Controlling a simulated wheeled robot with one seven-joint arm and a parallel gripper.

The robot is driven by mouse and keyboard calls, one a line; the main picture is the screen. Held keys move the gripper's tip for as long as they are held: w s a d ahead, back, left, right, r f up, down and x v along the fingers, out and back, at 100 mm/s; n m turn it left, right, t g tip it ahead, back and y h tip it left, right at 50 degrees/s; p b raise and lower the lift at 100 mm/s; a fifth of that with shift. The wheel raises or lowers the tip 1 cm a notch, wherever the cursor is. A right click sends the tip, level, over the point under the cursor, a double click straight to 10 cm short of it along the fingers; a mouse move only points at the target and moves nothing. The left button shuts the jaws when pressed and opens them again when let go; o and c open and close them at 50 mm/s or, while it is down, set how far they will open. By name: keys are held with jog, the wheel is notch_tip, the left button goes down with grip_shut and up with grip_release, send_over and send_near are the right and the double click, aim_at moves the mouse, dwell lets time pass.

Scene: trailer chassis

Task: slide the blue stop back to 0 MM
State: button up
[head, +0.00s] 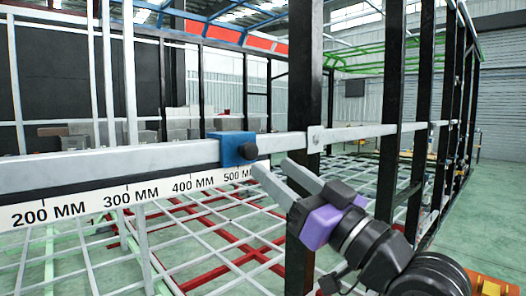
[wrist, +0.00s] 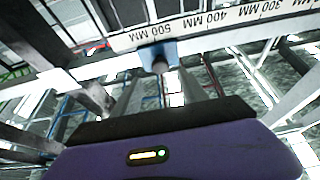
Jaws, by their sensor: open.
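The blue stop (head: 228,146) sits on the grey rail (head: 120,163), just above the 500 MM mark. A dark round knob (head: 247,151) sticks out of its front. My gripper (head: 273,167) is open and empty, just right of and below the knob, its fingers pointing at the stop. In the wrist view the blue stop (wrist: 171,48) and its knob (wrist: 160,66) appear just beyond and between the fingers (wrist: 158,80); I cannot tell whether they touch. The white scale (head: 150,192) shows 200 to 500 MM; the 0 MM mark is not in view.
A black upright post (head: 304,80) stands behind the rail, right of the stop, with a grey bracket (head: 315,139) at the rail. More black posts (head: 392,110) stand further right. The rail left of the stop is clear as far as it shows. A grid of bars (head: 200,240) lies below.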

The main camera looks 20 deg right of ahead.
aim_at(253, 151)
jog(key=p+x, duration=0.1)
jog(key=x, duration=0.4)
jog(key=shift+a+r+p, duration=0.1)
jog(key=shift+r+p, duration=0.05)
jog(key=shift+p, duration=0.2)
jog(key=shift+w+a+r, duration=0.15)
jog(key=shift+w+a, duration=0.05)
jog(key=shift+w, duration=0.45)
grip_shut()
dwell(0.5)
